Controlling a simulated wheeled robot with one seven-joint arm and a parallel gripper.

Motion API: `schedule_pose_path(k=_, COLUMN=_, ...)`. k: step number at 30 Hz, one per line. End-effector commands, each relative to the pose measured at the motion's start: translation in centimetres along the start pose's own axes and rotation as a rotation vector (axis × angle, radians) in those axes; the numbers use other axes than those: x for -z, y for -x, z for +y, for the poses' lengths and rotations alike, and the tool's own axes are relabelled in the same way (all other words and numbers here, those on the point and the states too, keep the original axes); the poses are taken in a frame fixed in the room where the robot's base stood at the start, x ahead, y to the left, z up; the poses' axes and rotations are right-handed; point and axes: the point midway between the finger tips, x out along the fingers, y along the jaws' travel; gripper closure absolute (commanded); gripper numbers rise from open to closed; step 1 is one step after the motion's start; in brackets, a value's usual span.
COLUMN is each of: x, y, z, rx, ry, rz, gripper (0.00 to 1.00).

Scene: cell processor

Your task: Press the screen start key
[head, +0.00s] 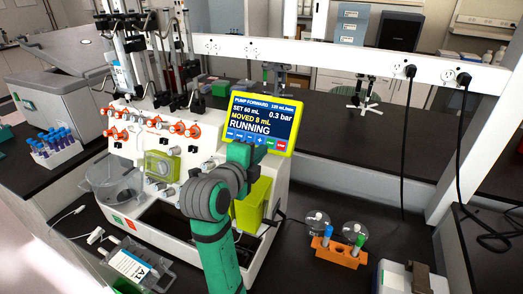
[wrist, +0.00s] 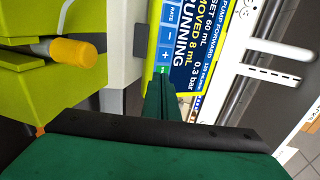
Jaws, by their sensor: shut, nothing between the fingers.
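The screen (head: 262,122) is a yellow-framed blue panel on the front of the white cell processor (head: 178,135). It reads "PUMP FORWARD", "SET 60 mL", "MOVED 8 mL", "0.3 bar" and "RUNNING". Along its bottom edge is a row of keys, with the green start key (head: 270,143) beside a red key (head: 282,147). My gripper (head: 241,152) is at the lower edge of the screen. In the wrist view its green fingers (wrist: 163,84) are shut and empty, with the tips at a green key on the sideways screen (wrist: 200,45). I cannot tell whether they touch it.
A yellow-green container (head: 253,205) hangs below the screen. An orange rack (head: 338,252) with tubes stands to the right on the black bench. A blue-capped tube rack (head: 55,149) is at the left. Black cables (head: 404,140) hang at the right.

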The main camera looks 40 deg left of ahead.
Motion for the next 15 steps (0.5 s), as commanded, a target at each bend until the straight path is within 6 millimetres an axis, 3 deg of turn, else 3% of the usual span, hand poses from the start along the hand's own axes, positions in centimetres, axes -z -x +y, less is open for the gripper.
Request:
schedule_pose_path(k=9, x=0.0, y=6.7, z=-0.2, rx=0.006, ry=-0.003, rz=-0.002, gripper=1.00)
schedule_pose_path(k=15, x=-0.1, y=9.3, z=-0.3, rx=0.006, ry=-0.002, rz=-0.003, gripper=1.00)
